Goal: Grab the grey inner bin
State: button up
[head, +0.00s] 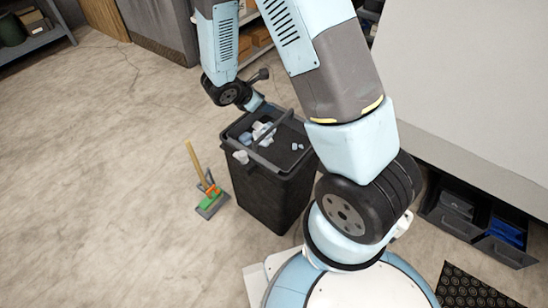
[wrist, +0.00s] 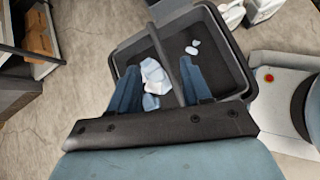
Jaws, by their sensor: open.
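The grey inner bin (wrist: 218,52) sits inside a tall black outer bin (head: 265,192), which stands upright on the floor. A bar handle (wrist: 163,52) arches across the inner bin's top. Crumpled white and pale-blue waste (wrist: 153,78) and a few small bits (wrist: 193,47) lie inside. My gripper (wrist: 160,66) is open and empty above the bin, its two blue fingers on either side of the handle in the wrist view. I cannot tell how far the fingertips are from the handle. In the head view my arm hides the bin's far right corner.
A small broom with a wooden handle and a dustpan (head: 211,200) stand left of the bin. Dark trays (head: 457,206) lie at the right by a white panel (head: 465,80). Shelving (head: 35,40) stands at the back left. The floor at left is clear.

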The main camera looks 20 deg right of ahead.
aim_at(273, 126)
jog(key=a+f+n, duration=0.1)
jog(key=f, duration=0.1)
jog(key=f+n, duration=0.1)
jog(key=f, duration=0.2)
jog(key=a+f+n, duration=0.1)
jog(key=f, duration=0.1)
jog(key=shift+s+a+f+n+t, duration=0.15)
jog(key=shift+a+f+n+t, duration=0.15)
jog(key=shift+a+f+n, duration=0.1)
jog(key=x, duration=0.8)
jog(key=shift+f, duration=0.15)
jog(key=shift+x, duration=2.8)
jog(key=shift+s, duration=0.15)
grip_shut()
